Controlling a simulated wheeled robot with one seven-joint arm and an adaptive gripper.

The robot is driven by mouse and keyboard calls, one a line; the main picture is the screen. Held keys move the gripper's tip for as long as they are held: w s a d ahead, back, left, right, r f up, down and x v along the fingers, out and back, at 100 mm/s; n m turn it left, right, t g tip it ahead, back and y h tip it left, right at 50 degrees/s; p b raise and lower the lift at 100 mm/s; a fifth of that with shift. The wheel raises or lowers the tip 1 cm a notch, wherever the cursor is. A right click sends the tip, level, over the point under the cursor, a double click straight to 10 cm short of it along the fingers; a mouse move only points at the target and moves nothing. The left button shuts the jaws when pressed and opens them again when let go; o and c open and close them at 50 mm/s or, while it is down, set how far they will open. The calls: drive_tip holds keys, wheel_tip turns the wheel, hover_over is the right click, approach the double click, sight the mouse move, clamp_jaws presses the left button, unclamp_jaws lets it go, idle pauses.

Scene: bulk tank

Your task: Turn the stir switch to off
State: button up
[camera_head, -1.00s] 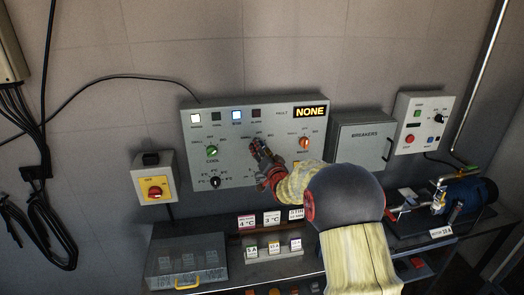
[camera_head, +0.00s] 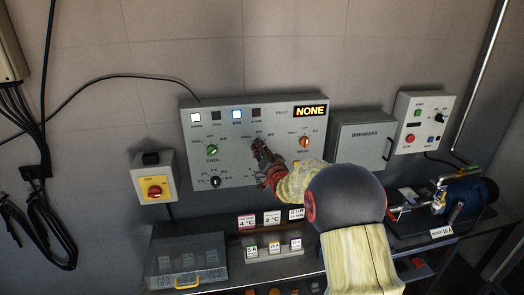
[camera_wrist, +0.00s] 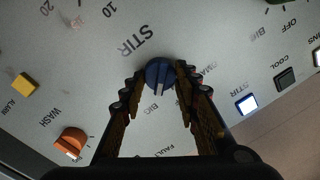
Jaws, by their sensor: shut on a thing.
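The stir switch is a round blue knob (camera_wrist: 159,73) with a pale pointer mark, below the word STIR in the wrist view. The pointer mark points down in that view, toward small lettering. My gripper (camera_wrist: 160,75) is shut on the knob, one finger on each side of it. The panel display reads NONE (camera_head: 310,111).
The green cool switch (camera_head: 211,150) is left of my gripper and the orange wash switch (camera_head: 304,142) is right. A black dial (camera_head: 215,182) sits lower left. A yellow-and-red rotary switch box (camera_head: 154,190) and the breakers box (camera_head: 360,143) flank the panel.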

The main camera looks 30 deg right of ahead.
drive_tip(key=n+b, duration=0.7)
drive_tip(key=n, duration=0.1)
drive_tip(key=shift+a+r+n+g, duration=0.1)
drive_tip(key=shift+a+n+g, duration=0.05)
drive_tip(key=shift+n+g, duration=0.25)
idle(0.3)
drive_tip(key=o, duration=1.2)
drive_tip(key=shift+c, duration=0.2)
drive_tip(key=f+v, duration=0.1)
drive_tip(key=v, duration=1.1)
drive_tip(key=shift+a+r, duration=0.15)
drive_tip(key=shift+r, duration=0.3)
